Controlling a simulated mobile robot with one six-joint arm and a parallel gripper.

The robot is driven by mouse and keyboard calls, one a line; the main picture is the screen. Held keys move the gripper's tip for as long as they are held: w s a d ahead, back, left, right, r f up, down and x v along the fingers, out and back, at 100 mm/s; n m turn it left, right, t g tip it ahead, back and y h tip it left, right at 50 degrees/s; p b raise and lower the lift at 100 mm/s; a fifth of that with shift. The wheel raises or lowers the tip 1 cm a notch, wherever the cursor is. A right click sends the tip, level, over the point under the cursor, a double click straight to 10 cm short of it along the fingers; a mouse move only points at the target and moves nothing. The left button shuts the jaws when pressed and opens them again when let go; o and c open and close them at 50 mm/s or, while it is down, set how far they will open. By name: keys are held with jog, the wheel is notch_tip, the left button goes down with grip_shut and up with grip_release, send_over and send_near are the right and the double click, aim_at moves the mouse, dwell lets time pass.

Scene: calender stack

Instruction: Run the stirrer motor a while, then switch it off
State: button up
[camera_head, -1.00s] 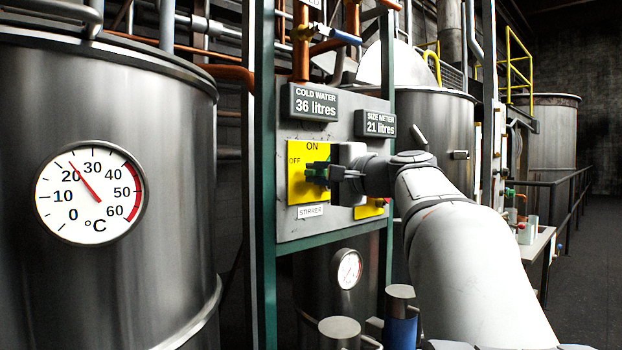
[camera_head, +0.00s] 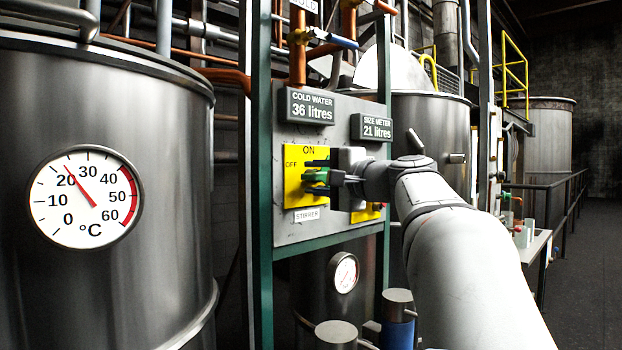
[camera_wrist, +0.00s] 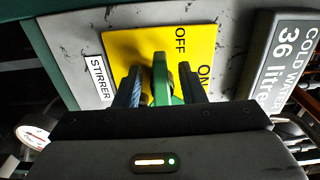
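The stirrer switch (camera_wrist: 160,78) has a green handle on a yellow plate (camera_wrist: 122,42) marked OFF and ON, with a STIRRER label below. The handle lies level, its end towards the OFF side. My gripper (camera_wrist: 160,84) is open, with one finger on each side of the handle and small gaps visible in the wrist view. In the head view, my gripper (camera_head: 317,177) is in front of the yellow plate (camera_head: 291,188), one finger above and one below the green handle (camera_head: 315,176). The stirrer motor itself cannot be made out.
The cold water display (camera_head: 311,106) reads 36 litres and the size meter (camera_head: 372,128) 21 litres. A second yellow plate (camera_head: 366,214) is partly hidden by my gripper. A thermometer (camera_head: 86,197) on the left vat reads just above 20 °C. Floor (camera_head: 597,260) is clear at right.

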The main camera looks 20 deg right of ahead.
jog(key=v, duration=0.7)
jog(key=s+a+f+n+g+p, duration=0.35)
jog(key=a+f+g+p, duration=0.45)
jog(key=a+f+p, duration=0.4)
jog(key=s+a+f+n+g+h+p, duration=0.2)
jog(key=s+f+n+g+h+p, duration=0.1)
jog(key=s+f+n+p, duration=0.1)
jog(key=s+a+f+n+g+h+p, duration=0.2)
jog(key=s+n+p, duration=0.4)
jog(key=s+p, duration=0.3)
notch_tip(320, 180, down, 2)
jog(key=shift+s+f+g+h, duration=0.1)
jog(key=shift+s+g+h, duration=0.55)
jog(key=shift+s, duration=0.25)
jog(key=shift+a, duration=0.1)
